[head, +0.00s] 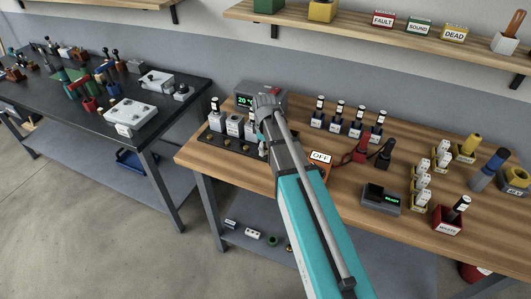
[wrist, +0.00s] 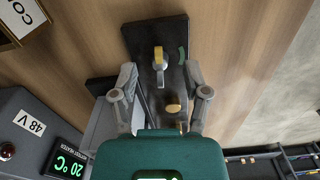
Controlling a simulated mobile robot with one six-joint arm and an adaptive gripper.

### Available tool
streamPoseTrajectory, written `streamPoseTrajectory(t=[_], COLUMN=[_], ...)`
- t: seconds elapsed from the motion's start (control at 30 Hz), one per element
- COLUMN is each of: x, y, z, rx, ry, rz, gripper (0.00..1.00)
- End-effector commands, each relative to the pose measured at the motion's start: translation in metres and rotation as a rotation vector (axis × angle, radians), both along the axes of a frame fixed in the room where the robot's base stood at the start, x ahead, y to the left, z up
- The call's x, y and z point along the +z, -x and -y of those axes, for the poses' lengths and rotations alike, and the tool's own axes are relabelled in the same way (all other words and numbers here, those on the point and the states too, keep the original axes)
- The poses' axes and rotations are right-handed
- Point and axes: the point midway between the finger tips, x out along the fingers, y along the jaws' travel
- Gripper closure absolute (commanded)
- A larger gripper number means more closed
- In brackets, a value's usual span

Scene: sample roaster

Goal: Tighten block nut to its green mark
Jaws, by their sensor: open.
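In the wrist view a dark plate (wrist: 137,37) lies on the wood bench. On it is a small grey fitting with a yellow part (wrist: 158,57), which looks like the block nut. A green mark (wrist: 182,56) is on the plate just right of it. A second yellow piece (wrist: 173,108) sits lower down, between my fingers. My gripper (wrist: 160,72) is open, with one finger on each side of the plate and the fitting between the tips. I cannot tell whether the fingers touch anything. In the head view my gripper (head: 266,106) hides the fitting.
A grey heater box (wrist: 38,125) reading 20 °C stands left in the wrist view. In the head view, labelled blocks (head: 234,128) stand left of my arm, bottles (head: 338,117) behind to the right.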

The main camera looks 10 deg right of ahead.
Motion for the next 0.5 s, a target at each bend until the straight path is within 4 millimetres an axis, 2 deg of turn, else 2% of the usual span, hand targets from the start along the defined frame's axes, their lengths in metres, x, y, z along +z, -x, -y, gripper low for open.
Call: streamPoseTrajectory(t=[0.1, 0.5], x=[-0.0064, -0.0077], y=[0.0001, 0.0000], z=[-0.0001, 0.0000], rx=[0.000, 0.000], ry=[0.000, 0.000], rz=[0.000, 0.000], gripper=[0.40, 0.40])
